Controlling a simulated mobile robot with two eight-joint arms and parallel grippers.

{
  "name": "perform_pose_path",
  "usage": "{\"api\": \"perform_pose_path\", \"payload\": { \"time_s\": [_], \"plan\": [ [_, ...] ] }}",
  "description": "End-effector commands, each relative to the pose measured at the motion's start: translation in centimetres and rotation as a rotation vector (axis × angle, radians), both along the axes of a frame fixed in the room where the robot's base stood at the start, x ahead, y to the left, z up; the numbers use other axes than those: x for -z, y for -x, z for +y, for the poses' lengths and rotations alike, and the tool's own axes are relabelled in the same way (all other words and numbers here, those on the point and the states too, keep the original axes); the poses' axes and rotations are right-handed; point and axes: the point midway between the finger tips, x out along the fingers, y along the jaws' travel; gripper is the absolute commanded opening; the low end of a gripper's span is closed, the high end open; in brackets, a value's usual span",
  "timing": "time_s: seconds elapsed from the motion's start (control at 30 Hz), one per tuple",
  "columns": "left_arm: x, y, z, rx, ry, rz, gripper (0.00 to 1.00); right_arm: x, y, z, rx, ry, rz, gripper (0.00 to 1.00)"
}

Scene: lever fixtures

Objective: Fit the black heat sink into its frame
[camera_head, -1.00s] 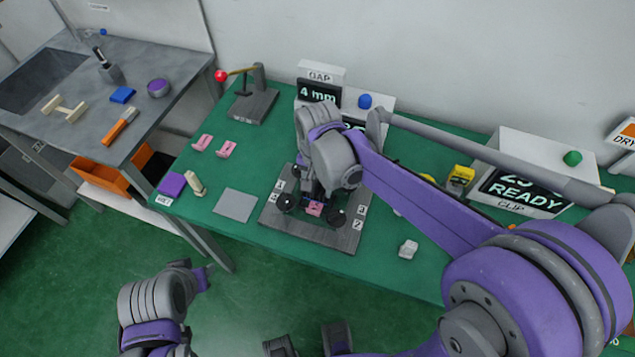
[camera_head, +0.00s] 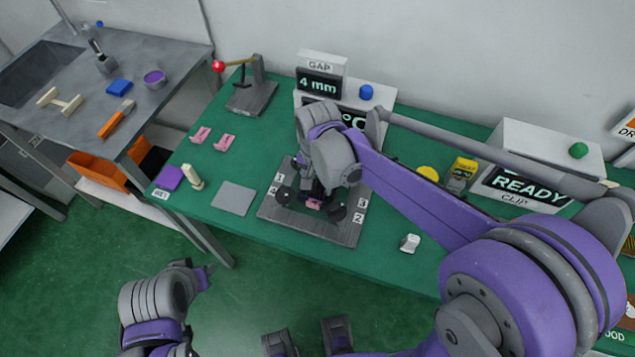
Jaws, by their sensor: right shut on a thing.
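My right gripper (camera_head: 313,192) reaches down over a grey plate fixture (camera_head: 345,233) on the green table. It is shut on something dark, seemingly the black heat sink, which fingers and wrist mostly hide. Round black parts (camera_head: 338,212) show at both sides of the fixture's middle, and a pink piece (camera_head: 314,204) shows just below the fingers. White number labels mark the plate's sides. Whether the heat sink touches or sits in its frame is hidden. My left gripper (camera_head: 205,276) hangs at the lower left, off the table; its jaws are too small to read.
Two pink pieces (camera_head: 224,142), a grey pad (camera_head: 233,198) and a purple block (camera_head: 170,177) lie left of the fixture. A red-knobbed lever (camera_head: 219,67) stands behind. The gap display (camera_head: 319,84) reads 4 mm. A small pale part (camera_head: 410,243) lies right.

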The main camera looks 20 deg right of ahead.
Motion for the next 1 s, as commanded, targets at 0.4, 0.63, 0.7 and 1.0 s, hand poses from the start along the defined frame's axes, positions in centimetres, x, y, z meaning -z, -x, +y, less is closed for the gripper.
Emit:
{"api": "perform_pose_path", "payload": {
  "time_s": [0.4, 0.63, 0.7, 1.0],
  "plan": [
    [0.4, 0.1, 0.0, 0.000, 0.000, 0.002, 0.39, 0.4, 0.0, 0.0, 0.000, 0.000, 0.000, 0.05],
    [0.7, 0.2, 0.0, 0.000, 0.000, 0.003, 0.39, 0.9, 0.0, 0.0, 0.000, 0.000, 0.000, 0.05],
    [0.8, 0.2, 0.0, 0.000, 0.000, 0.004, 0.39, 1.1, 0.0, 0.0, 0.000, 0.000, 0.000, 0.05],
    [1.3, 0.3, 0.0, 0.000, 0.000, 0.005, 0.39, 1.6, 0.0, 0.0, 0.000, 0.000, 0.000, 0.05]
  ]
}}
